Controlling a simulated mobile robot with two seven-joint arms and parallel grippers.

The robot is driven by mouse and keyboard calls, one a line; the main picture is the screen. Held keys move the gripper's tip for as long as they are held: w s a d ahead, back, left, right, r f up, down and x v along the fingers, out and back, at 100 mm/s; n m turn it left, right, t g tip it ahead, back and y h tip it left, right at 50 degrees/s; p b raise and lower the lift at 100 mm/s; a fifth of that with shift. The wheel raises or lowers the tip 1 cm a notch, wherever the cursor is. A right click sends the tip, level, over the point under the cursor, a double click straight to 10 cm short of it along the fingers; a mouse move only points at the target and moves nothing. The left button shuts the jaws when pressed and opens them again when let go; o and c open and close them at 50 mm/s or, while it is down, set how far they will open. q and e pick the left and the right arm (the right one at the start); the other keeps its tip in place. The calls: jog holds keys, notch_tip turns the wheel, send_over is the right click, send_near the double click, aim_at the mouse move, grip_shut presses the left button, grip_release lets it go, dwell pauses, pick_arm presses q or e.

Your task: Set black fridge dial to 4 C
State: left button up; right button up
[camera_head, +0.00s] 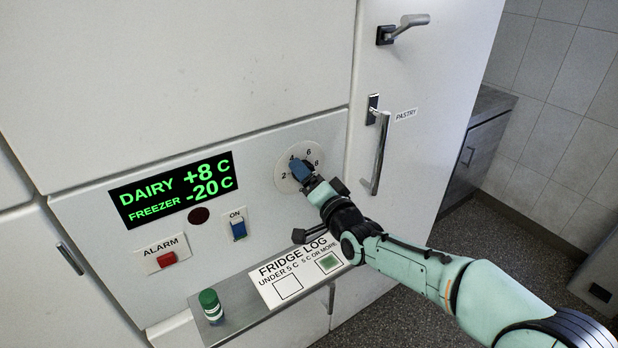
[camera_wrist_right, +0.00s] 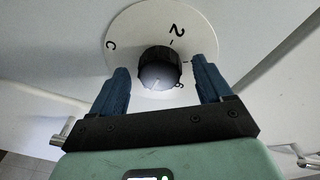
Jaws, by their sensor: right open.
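The black dial (camera_wrist_right: 158,66) sits on a round white plate (camera_head: 285,180) on the fridge panel. In the wrist view, a 2 and a C are readable, and a faint light mark shows near the dial's lower edge. My right gripper (camera_head: 302,169) is at the dial. Its blue fingers are open, one on each side of the dial, with gaps visible. The display (camera_head: 173,190) reads DAIRY +8 C and FREEZER -20 C. My left gripper is out of view.
Left of the dial are a blue ON switch (camera_head: 238,229) and a red ALARM button (camera_head: 166,259). Below, a ledge holds a green-capped bottle (camera_head: 211,306) and a FRIDGE LOG card (camera_head: 287,287) with a green piece in its right box. A PASTRY door handle (camera_head: 380,152) stands right.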

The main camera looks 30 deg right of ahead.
jog(key=c, duration=1)
jog(key=shift+c, duration=0.2)
